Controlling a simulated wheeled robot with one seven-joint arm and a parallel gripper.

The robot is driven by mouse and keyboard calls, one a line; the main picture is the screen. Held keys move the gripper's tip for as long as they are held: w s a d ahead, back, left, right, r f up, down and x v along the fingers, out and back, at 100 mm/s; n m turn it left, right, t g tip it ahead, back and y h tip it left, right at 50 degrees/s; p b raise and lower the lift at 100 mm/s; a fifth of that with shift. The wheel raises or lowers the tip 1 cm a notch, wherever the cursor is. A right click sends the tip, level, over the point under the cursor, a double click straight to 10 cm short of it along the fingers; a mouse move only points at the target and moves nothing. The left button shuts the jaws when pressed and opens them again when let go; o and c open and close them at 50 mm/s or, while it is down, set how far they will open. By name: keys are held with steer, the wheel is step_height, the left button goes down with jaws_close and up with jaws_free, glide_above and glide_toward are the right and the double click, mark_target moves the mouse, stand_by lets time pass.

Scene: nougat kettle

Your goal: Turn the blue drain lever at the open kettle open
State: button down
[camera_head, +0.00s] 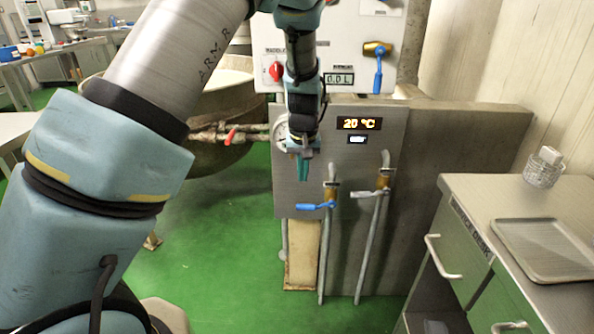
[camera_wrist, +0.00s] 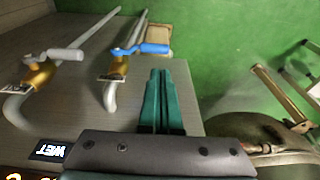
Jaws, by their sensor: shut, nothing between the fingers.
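Another blue lever (camera_head: 378,72) hangs down from a brass valve on the upper white panel. The open kettle (camera_head: 222,98) stands at the left behind my arm, which partly hides it. My gripper (camera_head: 303,172) is shut and empty in front of the grey panel, above and slightly left of the lower blue lever and apart from it. Its green fingers also show in the wrist view (camera_wrist: 163,78).
A grey-handled valve (camera_head: 368,192) sits on the right pipe. A red handle (camera_head: 231,135) is on the kettle's side pipe, and a red knob (camera_head: 276,70) is on the white panel. A cabinet (camera_head: 475,190) with a tray (camera_head: 545,250) stands at right. Green floor below is clear.

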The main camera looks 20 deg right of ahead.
mark_target(303, 205)
steer(key=f, duration=0.3)
steer(key=w+f, duration=0.1)
steer(key=f, duration=0.3)
steer(key=d+f+p, duration=0.1)
steer(key=f, duration=0.2)
steer(key=shift+w+f, duration=0.15)
steer(key=shift+w, duration=0.15)
steer(key=shift+f, duration=0.1)
